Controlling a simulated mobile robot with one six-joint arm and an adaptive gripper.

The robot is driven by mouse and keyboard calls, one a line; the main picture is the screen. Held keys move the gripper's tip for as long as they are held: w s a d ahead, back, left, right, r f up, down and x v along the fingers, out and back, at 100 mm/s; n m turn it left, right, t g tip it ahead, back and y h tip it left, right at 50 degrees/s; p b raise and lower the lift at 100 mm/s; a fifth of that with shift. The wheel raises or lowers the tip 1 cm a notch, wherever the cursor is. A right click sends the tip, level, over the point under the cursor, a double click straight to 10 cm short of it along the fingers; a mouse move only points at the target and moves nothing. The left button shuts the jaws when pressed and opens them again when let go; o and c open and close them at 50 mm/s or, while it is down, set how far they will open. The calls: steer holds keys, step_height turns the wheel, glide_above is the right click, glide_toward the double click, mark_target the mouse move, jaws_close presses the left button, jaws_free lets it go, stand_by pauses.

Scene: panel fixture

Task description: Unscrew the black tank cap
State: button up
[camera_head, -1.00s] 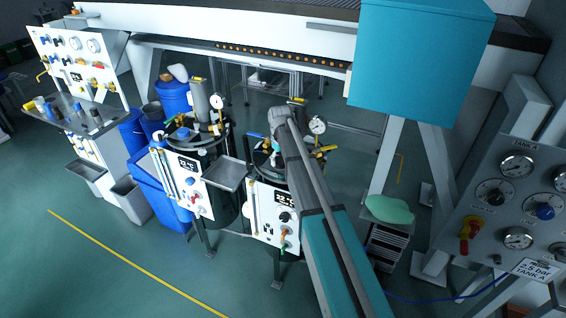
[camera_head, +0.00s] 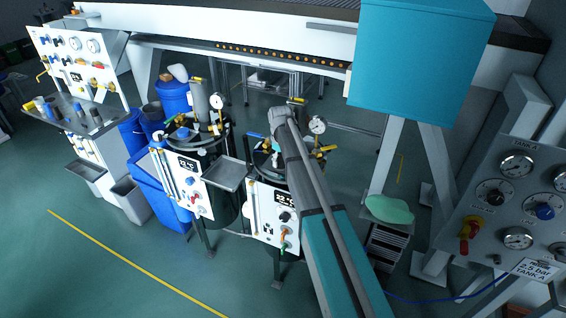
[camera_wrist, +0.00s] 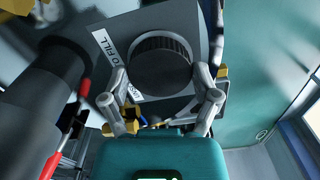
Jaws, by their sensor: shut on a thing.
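The black tank cap (camera_wrist: 160,68) is a round, ribbed cap in the middle of the wrist view, in front of a grey plate (camera_wrist: 184,17) with a label reading "TO FILL" (camera_wrist: 108,46). My gripper (camera_wrist: 163,92) has a finger on each side of the cap's lower part and is shut on it. In the head view my arm (camera_head: 312,190) reaches to the top of the right-hand tank (camera_head: 275,215). There the arm hides the cap and my fingertips.
A second tank (camera_head: 222,200) stands to the left, with a metal tray (camera_head: 224,174) between the tanks. A pressure gauge (camera_head: 318,125) rises beside my arm. In the wrist view, a thick dark cylinder (camera_wrist: 45,88) and a red handle (camera_wrist: 84,88) are close on the left.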

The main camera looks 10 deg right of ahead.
steer(key=shift+s, duration=0.1)
steer(key=shift+n, duration=1.8)
steer(key=shift+n, duration=1.7)
steer(key=shift+n, duration=1.7)
steer(key=shift+n, duration=1.7)
